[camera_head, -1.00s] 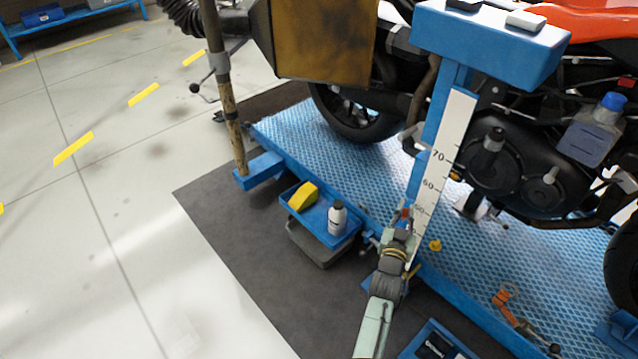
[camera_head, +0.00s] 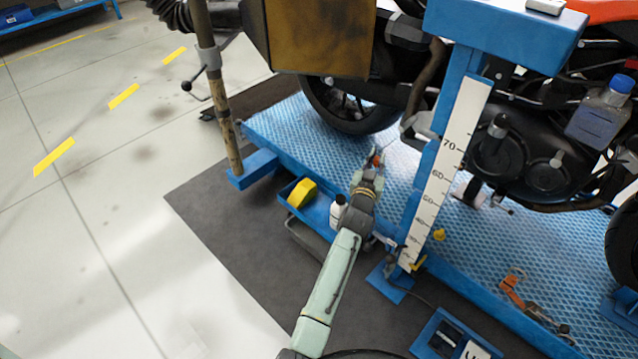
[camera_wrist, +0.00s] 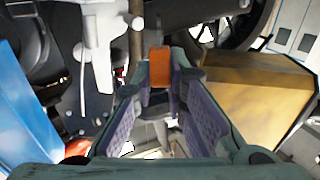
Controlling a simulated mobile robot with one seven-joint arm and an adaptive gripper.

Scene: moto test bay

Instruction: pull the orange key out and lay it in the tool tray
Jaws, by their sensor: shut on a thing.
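My gripper (camera_head: 374,162) is in front of the blue platform's textured deck, left of the white ruler post. In the wrist view my gripper (camera_wrist: 160,85) has its purple-padded fingers closed around the orange key (camera_wrist: 160,68), which shows between the fingertips. Whether the key still sits in anything is hidden. A blue tray (camera_head: 290,191) by the platform edge holds a yellow object and a white bottle, partly covered by my arm. Another blue tray (camera_head: 425,343) with dark and white items lies at the bottom edge. I cannot tell which one is the tool tray.
The ruler post (camera_head: 447,165) stands close right of my arm. A brown-yellow box (camera_head: 318,38) hangs above, and the motorcycle (camera_head: 510,160) stands on the platform behind. Orange-handled tools (camera_head: 512,290) lie on the platform's right edge. The floor at left is clear.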

